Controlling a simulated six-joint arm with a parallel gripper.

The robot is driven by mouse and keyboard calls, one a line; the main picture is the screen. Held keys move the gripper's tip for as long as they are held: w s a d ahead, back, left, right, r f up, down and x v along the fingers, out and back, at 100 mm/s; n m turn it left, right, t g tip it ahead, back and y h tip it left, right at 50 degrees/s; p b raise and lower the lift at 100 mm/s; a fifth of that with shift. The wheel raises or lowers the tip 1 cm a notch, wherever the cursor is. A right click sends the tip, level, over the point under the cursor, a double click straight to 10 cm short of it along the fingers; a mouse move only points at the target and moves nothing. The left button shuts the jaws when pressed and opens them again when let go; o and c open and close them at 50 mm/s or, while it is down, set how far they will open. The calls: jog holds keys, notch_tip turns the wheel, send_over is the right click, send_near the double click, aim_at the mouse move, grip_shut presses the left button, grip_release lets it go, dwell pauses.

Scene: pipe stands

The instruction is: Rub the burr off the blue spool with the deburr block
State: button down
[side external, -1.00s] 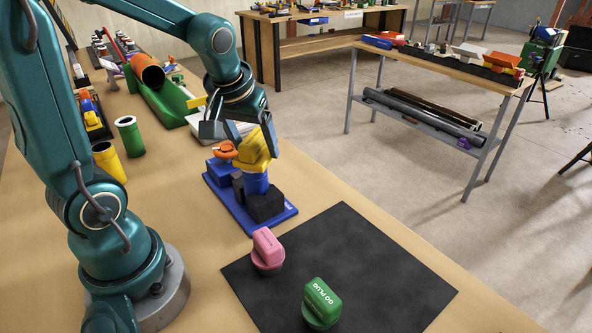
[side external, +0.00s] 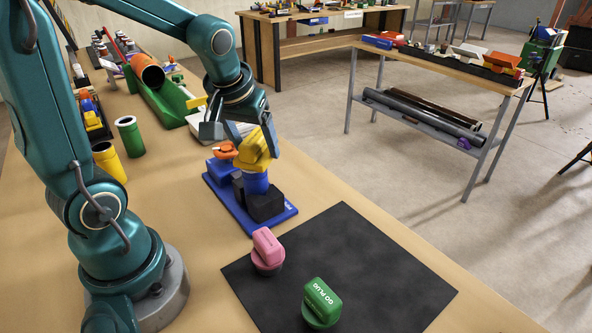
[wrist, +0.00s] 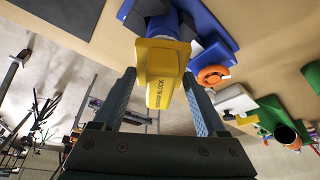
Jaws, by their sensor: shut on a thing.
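My gripper (side external: 252,141) is shut on the yellow deburr block (side external: 255,154). In the wrist view the block (wrist: 160,72) sits between my two fingers (wrist: 160,95), with lettering on its face. The blue spool (side external: 256,183) stands upright between dark blocks on a blue fixture (side external: 221,203). The deburr block is right at the top of the spool, tilted in the side view, and appears to touch it. The block hides the spool's top end, so I cannot see the burr. In the wrist view the spool (wrist: 160,22) shows just beyond the block.
An orange ring-shaped part (side external: 223,150) sits on the fixture beside the spool. A pink plug (side external: 267,248) and a green plug (side external: 321,301) stand on the black mat (side external: 385,262). Green (side external: 130,137) and yellow (side external: 108,162) pipes stand at left. The mat's right part is clear.

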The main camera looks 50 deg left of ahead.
jog(key=shift+s+d+f, duration=0.1)
jog(key=shift+s+d, duration=0.2)
jog(key=shift+s, duration=0.2)
jog(key=shift+s+d, duration=0.3)
jog(key=shift+s, duration=0.2)
jog(key=shift+w+a, duration=0.6)
jog(key=shift+w, duration=0.35)
jog(key=shift+s, duration=0.1)
jog(key=shift+s+d, duration=0.55)
jog(key=shift+s, duration=0.05)
jog(key=shift+w+a, duration=0.6)
jog(key=shift+w, duration=0.1)
jog(key=shift+r, duration=3.1)
